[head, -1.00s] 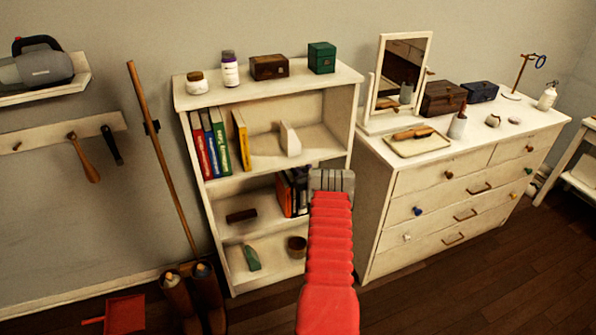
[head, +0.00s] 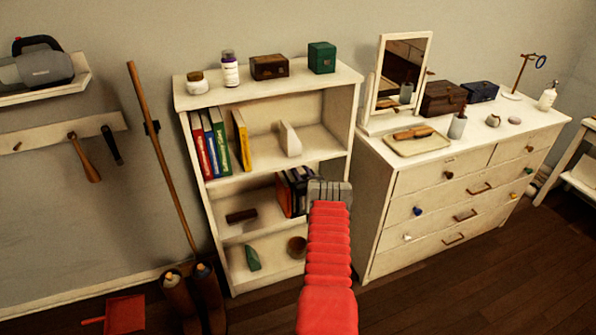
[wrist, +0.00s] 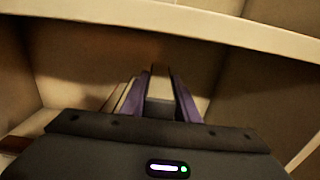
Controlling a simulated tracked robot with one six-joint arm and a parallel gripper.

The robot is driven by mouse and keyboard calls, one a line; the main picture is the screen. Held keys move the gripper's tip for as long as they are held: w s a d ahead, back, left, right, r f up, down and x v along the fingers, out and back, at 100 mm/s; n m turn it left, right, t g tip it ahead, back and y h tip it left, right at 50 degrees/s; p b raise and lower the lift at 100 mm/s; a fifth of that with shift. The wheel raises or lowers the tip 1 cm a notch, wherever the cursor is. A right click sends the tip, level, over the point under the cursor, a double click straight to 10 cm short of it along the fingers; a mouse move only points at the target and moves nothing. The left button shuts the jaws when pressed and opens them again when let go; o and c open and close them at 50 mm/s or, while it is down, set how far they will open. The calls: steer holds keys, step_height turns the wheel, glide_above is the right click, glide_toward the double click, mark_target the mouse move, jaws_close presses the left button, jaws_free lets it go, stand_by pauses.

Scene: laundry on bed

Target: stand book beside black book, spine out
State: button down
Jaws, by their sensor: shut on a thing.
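My gripper (head: 329,190) is in front of the right part of the bookcase's middle shelf. The head view does not show clearly which part of the row is the held book. Several books (head: 290,192), one orange-red and others dark or blue, stand on that shelf just left of my gripper. I cannot tell for sure which is the black book. Other book edges (wrist: 122,96) show close left of the held book. The held book's spine and lower end are hidden.
The upper shelf edge (wrist: 200,22) crosses above the held book. The bookcase's right side wall (head: 338,130) is close on the right. A dark block (head: 241,216) lies left on the same shelf. Several upright books (head: 216,143) fill the upper left shelf. A dresser (head: 385,240) stands right.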

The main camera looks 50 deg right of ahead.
steer(key=c, duration=1.4)
jaws_free()
steer(key=shift+f, duration=0.1)
steer(key=shift+o, duration=0.2)
steer(key=shift+s+a, duration=0.1)
steer(key=shift+s, duration=0.05)
steer(key=v, duration=1.1)
steer(key=shift+s+a, duration=0.2)
steer(key=shift+s, duration=0.15)
